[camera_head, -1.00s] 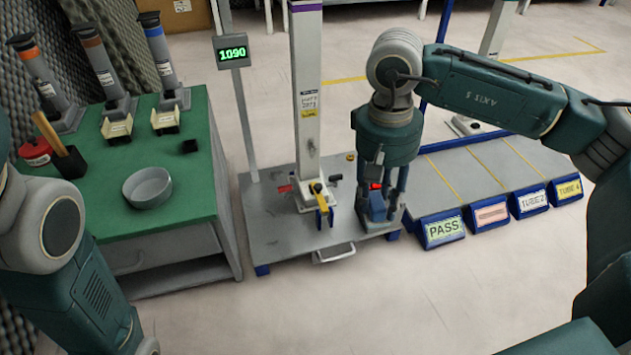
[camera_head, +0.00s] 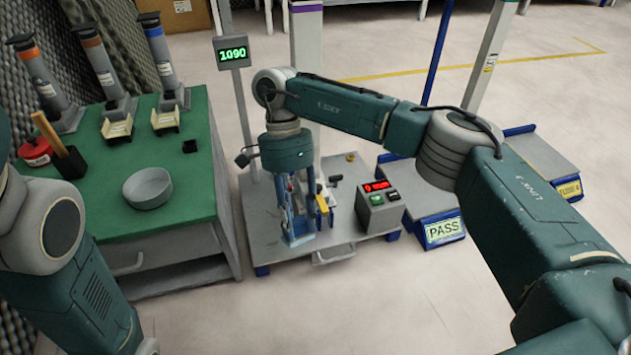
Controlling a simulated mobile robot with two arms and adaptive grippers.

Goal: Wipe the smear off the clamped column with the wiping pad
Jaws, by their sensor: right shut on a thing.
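The clamped column (camera_head: 307,45) is a tall pale post with a purple band, standing upright on a grey platform (camera_head: 345,236). My right arm crosses in front of its middle. I cannot make out a smear on the part that shows. My right gripper (camera_head: 297,238) points down in front of the column's foot, on its left side. It is shut on a small blue thing, apparently the wiping pad (camera_head: 296,228), mostly hidden between the fingers. A yellow-handled clamp (camera_head: 322,204) shows just right of the gripper. My left arm is at the lower left; its gripper is out of view.
A control box (camera_head: 379,205) with a red display stands right of the column. A green table (camera_head: 105,205) at left holds a grey dish (camera_head: 147,187) and several tubes on stands. A display post reading 1090 (camera_head: 232,52) stands behind. The floor in front is clear.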

